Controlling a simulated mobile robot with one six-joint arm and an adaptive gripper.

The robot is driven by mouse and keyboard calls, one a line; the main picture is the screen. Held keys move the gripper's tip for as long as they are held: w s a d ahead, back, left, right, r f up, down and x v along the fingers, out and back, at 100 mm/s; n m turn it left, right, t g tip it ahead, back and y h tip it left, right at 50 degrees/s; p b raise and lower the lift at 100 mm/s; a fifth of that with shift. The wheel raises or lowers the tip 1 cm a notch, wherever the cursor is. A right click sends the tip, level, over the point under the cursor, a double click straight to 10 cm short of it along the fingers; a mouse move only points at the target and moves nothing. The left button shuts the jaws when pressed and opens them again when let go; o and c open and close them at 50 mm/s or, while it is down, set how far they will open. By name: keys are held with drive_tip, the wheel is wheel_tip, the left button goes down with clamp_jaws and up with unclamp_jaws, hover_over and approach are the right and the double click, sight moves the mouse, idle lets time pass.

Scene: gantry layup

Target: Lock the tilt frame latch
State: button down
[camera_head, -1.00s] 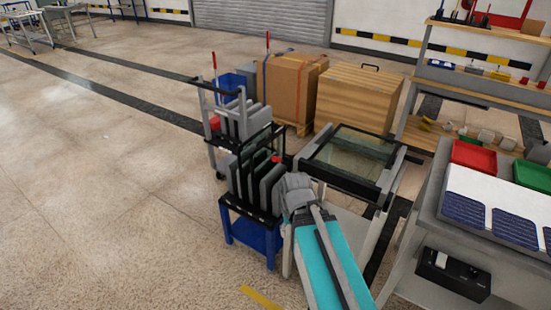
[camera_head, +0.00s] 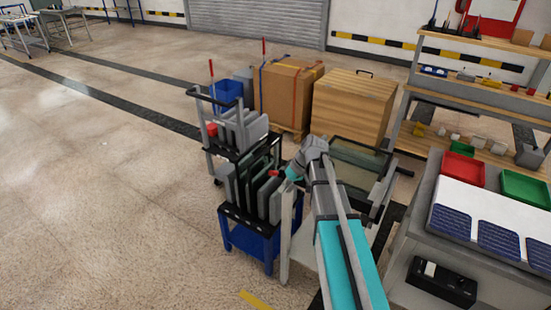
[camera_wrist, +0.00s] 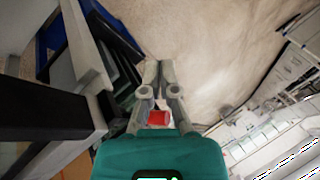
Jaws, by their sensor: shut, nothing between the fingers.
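The tilt frame (camera_head: 388,190), a dark frame with a glass panel, stands right of the rack and is partly hidden behind my arm. My gripper (camera_head: 278,174) is at the frame's left side, small and hard to make out in the head view. In the wrist view my gripper (camera_wrist: 158,66) has its grey fingertips together, with nothing held. A red piece (camera_wrist: 158,118) shows between the finger bases; I cannot tell whether it is the latch. No latch can be clearly identified, nor whether it is locked.
A blue-legged rack (camera_head: 245,238) with upright panels stands left, close to my gripper. A grey trolley (camera_head: 205,150), cardboard box (camera_head: 290,90) and wooden crate (camera_head: 350,105) stand behind. A workbench (camera_head: 415,225) with trays is at right. Open floor (camera_head: 100,210) lies left.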

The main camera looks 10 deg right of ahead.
sight(276, 173)
drive_tip(key=w+d+r+n+t+y+p, duration=0.1)
drive_tip(key=w+d+r+n+y+p, duration=0.1)
drive_tip(key=w+d+r+y+p, duration=0.2)
drive_tip(key=w+d+r, duration=0.3)
drive_tip(key=w+r, duration=0.3)
drive_tip(key=w, duration=0.2)
drive_tip(key=shift+d+r+n+t+y, duration=0.2)
drive_tip(key=shift+n+t+y, duration=0.1)
drive_tip(key=shift+n, duration=0.1)
drive_tip(key=shift+w+a+f, duration=0.1)
drive_tip(key=shift+a+f, duration=0.05)
drive_tip(key=shift+s+a+f+b, duration=0.25)
drive_tip(key=shift+a+f+b, duration=1)
drive_tip(key=shift+f+b, duration=0.15)
drive_tip(key=shift+s+a+f+b, duration=0.25)
drive_tip(key=shift+a+f+b, duration=1.05)
drive_tip(key=shift+f+b, duration=0.05)
drive_tip(key=shift+s+a+f+b, duration=0.25)
drive_tip(key=shift+a+f+b, duration=1)
drive_tip(key=shift+f+b, duration=0.15)
